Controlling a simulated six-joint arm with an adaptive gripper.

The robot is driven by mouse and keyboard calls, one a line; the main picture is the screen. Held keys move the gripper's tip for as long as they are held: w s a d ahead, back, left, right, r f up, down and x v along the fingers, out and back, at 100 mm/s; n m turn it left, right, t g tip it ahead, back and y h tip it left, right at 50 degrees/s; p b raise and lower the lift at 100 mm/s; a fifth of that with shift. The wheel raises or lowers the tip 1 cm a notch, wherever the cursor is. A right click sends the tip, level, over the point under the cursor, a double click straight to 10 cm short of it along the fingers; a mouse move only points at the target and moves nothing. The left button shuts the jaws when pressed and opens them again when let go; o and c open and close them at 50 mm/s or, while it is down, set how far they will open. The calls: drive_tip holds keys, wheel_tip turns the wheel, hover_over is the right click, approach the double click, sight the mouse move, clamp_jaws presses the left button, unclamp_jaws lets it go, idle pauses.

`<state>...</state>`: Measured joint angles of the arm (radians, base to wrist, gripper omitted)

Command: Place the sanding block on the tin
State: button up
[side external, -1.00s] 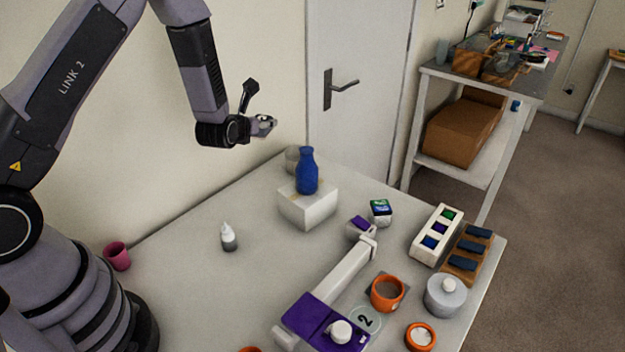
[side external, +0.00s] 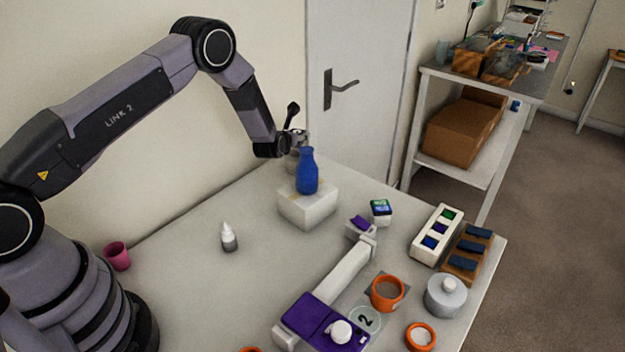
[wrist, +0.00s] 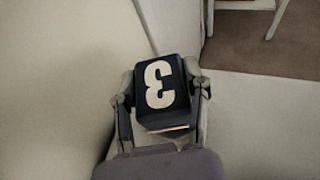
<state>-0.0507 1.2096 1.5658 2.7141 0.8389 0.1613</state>
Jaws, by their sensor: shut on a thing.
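My gripper (side external: 297,140) is at the back of the table, behind the blue bottle (side external: 307,172) in the side view. In the wrist view it is shut on a dark block with a white 3 (wrist: 160,92), which looks like the sanding block; a thin pale edge shows along its bottom. A grey round container (side external: 292,160), perhaps the tin, stands behind the bottle and is partly hidden; my gripper appears close over it. Whether the block touches it, I cannot tell. Another grey round pot with a knob (side external: 446,296) stands at the right.
The blue bottle stands on a white box (side external: 307,208) close in front of my gripper. A wall lies behind, and a door (side external: 360,90) is to the right. A dropper bottle (side external: 229,238) and pink cup (side external: 117,256) stand at left. The left-middle table is mostly clear.

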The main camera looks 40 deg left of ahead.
drive_tip(key=shift+f, duration=1.1)
drive_tip(key=o, duration=1.2)
drive_tip(key=shift+s+f, duration=0.1)
drive_tip(key=shift+f, duration=0.05)
drive_tip(key=shift+c, duration=0.2)
